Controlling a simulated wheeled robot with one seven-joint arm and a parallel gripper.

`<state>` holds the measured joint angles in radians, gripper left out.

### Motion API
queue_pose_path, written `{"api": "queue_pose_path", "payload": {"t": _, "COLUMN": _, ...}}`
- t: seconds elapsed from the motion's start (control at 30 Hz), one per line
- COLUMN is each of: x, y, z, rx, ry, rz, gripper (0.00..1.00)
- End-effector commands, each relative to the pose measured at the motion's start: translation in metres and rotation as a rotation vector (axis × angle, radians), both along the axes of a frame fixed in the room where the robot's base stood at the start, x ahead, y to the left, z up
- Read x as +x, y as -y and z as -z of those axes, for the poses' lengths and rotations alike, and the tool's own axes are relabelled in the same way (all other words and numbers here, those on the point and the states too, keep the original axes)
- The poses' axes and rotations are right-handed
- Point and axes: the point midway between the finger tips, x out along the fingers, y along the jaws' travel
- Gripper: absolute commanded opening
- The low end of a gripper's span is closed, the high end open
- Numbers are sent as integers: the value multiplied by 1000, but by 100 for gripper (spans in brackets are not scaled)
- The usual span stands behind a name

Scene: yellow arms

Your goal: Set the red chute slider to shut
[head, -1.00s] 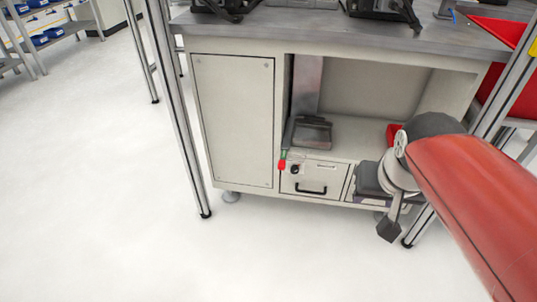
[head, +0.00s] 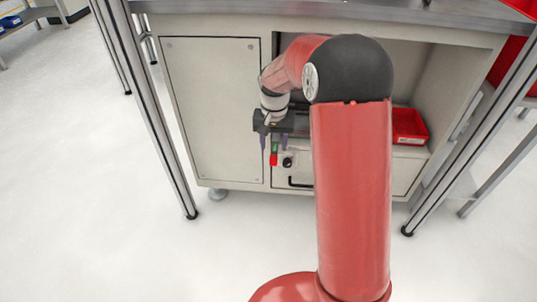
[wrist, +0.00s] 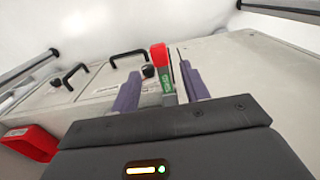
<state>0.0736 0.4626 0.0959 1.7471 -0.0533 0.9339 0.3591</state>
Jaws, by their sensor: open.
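The red chute slider (head: 274,160) is on the front of the cabinet, left of the drawer's black knob. A green label with lettering too small to read sits right beside its red part. In the wrist view the red slider (wrist: 158,57) shows between my two purple fingers, with a gap on either side. My gripper (head: 274,148) is open and points down in front of the slider in the head view. It also shows in the wrist view (wrist: 160,72). How near the fingertips are in depth I cannot tell.
The drawer with a black handle (wrist: 128,58) and round knob (wrist: 148,71) is beside the slider. A red bin (head: 408,126) stands on the shelf at right. Metal posts (head: 150,110) flank the cabinet. My arm hides much of the cabinet's middle.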

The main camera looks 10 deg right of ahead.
Motion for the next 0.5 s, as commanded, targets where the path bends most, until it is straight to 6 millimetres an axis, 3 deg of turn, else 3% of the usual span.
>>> {"api": "queue_pose_path", "payload": {"t": 0.2, "x": -1, "y": 0, "z": 38, "rx": 0, "ry": -5, "rz": -1, "gripper": 45}}
{"api": "queue_pose_path", "payload": {"t": 0.5, "x": 0, "y": 0, "z": 59, "rx": 0, "ry": 0, "rz": 0, "gripper": 45}}
